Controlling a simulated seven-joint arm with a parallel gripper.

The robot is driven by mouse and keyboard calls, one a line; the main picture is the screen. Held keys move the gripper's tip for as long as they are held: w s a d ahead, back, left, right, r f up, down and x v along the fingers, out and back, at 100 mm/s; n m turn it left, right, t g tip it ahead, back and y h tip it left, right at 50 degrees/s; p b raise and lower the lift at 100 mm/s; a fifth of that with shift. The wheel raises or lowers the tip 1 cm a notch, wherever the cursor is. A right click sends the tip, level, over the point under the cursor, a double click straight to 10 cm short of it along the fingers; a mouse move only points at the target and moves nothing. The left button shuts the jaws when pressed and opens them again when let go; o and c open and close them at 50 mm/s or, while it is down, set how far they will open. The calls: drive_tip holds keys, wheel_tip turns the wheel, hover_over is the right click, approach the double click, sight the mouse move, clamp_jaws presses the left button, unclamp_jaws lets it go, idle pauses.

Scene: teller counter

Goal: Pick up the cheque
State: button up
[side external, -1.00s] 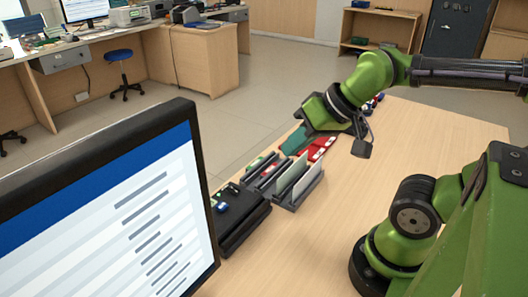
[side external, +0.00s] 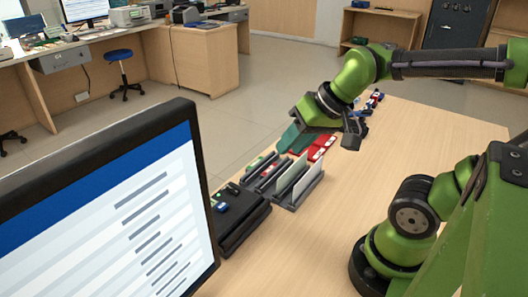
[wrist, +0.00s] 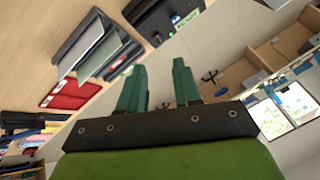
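A grey slotted rack (side external: 297,197) stands on the counter with pale upright slips (side external: 290,177) in it. One of them may be the cheque, but I cannot tell which. The rack also shows at the upper left in the wrist view (wrist: 122,57), with a pale slip (wrist: 78,58) at its side. My gripper (side external: 290,139) hangs above and behind the rack in the side view, apart from the slips. In the wrist view its two teal fingers (wrist: 158,66) are spread, with nothing between them.
A monitor (side external: 110,215) fills the lower left. The wooden counter (side external: 435,135) is clear to the right of the rack.

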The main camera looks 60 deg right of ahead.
drive_tip(key=w+d+f+m+g+h, duration=0.1)
drive_tip(key=d+f+m+g, duration=0.15)
drive_tip(key=d, duration=0.25)
drive_tip(key=w+d+f+m+g, duration=0.1)
drive_tip(key=w+d+m+g, duration=0.1)
drive_tip(key=d+m, duration=0.25)
drive_tip(key=m+g, duration=0.2)
drive_tip(key=m, duration=0.4)
approach(309, 176)
drive_tip(key=f, duration=0.3)
drive_tip(key=shift+s+a+f+h, duration=0.3)
drive_tip(key=shift+s+f, duration=0.05)
drive_tip(key=shift+f, duration=0.05)
drive_tip(key=shift+w+d+f, duration=0.1)
drive_tip(key=shift+w+f, duration=0.1)
drive_tip(key=shift+f, duration=1.35)
drive_tip(key=shift+w+f, duration=0.2)
drive_tip(key=shift+f, duration=1.4)
clamp_jaws()
